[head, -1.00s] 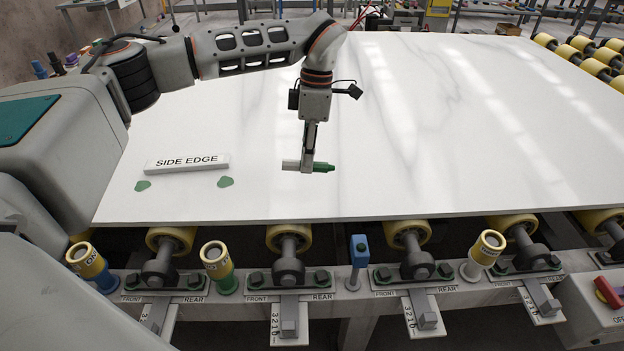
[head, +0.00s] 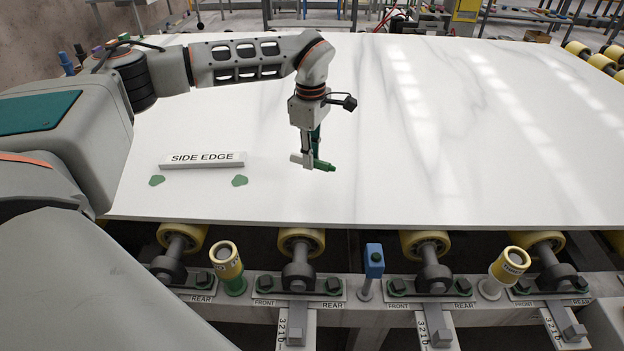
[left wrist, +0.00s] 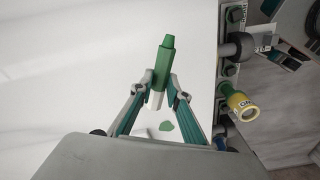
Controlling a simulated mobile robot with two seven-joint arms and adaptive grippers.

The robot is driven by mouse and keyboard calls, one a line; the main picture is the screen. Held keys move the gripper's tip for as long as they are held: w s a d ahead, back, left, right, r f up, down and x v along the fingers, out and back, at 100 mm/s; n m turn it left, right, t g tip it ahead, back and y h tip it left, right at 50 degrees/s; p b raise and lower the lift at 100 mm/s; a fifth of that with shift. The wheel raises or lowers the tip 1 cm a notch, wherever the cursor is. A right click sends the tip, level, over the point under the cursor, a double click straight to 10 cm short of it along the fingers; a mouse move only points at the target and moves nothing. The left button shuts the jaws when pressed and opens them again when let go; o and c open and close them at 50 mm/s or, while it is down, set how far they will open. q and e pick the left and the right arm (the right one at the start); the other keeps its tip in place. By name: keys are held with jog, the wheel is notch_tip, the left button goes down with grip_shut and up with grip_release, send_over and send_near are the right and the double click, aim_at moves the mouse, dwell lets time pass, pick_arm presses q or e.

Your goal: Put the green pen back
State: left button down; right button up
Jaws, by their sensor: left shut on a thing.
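The green pen (head: 325,165) has a green cap end and a pale body. My left gripper (head: 308,160) is shut on it, low over the white slab near its front edge. I cannot tell whether the pen touches the slab. In the left wrist view the pen (left wrist: 164,60) sits between the two fingertips (left wrist: 161,90), its green end pointing up the picture. A yellow cup with a green base (head: 228,264) stands on the front rail, empty as far as I see; it also shows in the left wrist view (left wrist: 239,104). My right gripper is out of view.
The white slab (head: 440,150) is mostly clear. A SIDE EDGE block (head: 202,160) and two green marks (head: 240,181) lie left of the gripper. A blue post (head: 374,262) and a yellow cup with a pale base (head: 508,268) stand on the rail.

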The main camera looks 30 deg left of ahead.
aim_at(311, 187)
pick_arm(q)
notch_tip(311, 187, down, 3)
jog(key=shift+f, duration=0.1)
notch_tip(311, 187, down, 4)
jog(key=shift+f+b, duration=0.2)
jog(key=shift+b, duration=0.2)
jog(key=shift+r, duration=0.1)
jog(key=c, duration=1.9)
grip_release()
notch_tip(311, 187, up, 11)
jog(key=shift+f+p, duration=0.2)
jog(key=shift+p, duration=0.5)
jog(key=shift+r, duration=0.7)
